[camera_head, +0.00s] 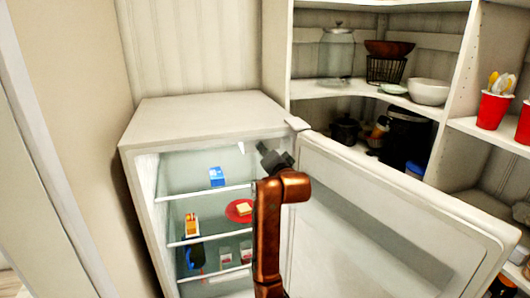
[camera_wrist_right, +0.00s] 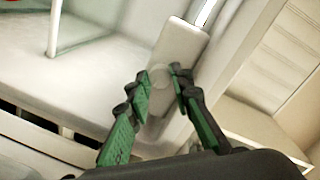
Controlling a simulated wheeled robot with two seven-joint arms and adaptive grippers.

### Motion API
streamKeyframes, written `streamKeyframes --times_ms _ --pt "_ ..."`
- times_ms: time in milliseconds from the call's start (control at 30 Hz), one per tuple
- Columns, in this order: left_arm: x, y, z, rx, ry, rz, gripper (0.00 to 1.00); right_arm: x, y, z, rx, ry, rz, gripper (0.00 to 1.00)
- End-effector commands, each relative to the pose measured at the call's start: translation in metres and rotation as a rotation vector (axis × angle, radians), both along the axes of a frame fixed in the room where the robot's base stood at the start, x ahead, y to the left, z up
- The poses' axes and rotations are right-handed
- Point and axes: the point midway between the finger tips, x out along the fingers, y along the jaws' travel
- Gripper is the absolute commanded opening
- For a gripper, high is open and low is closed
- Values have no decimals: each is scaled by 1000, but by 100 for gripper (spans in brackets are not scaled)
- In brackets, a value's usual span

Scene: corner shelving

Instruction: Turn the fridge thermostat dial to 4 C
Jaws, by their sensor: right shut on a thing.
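The white fridge (camera_head: 215,110) stands open, its door (camera_head: 385,210) swung out to the right. My right gripper (camera_head: 270,155) reaches into the upper right of the fridge opening. In the right wrist view my right gripper (camera_wrist_right: 163,76) has its green-padded fingers on both sides of a small round pale dial (camera_wrist_right: 160,75) and is shut on it. The dial sits on a pale housing (camera_wrist_right: 185,45). No scale or number on the dial can be read. The head view does not show the dial, which my gripper and arm hide. My left gripper is in neither view.
Fridge shelves hold a blue carton (camera_head: 216,176), a red plate (camera_head: 238,211) with a yellow piece, and an orange carton (camera_head: 192,224). Corner shelving (camera_head: 340,88) with jars and bowls stands behind the door. The open door lies close to my right arm.

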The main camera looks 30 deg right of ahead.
Motion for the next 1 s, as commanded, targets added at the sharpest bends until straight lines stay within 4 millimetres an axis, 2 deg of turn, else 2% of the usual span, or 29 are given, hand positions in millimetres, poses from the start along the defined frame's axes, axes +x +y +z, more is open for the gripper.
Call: streamKeyframes --times_ms 400,967,1000 --pt "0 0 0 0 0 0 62 -1 -1 3 194 -53 -2 0" --pt "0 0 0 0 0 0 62 -1 -2 3 223 -62 -3 0" --pt "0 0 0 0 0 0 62 -1 -2 3 223 -62 -3 21"
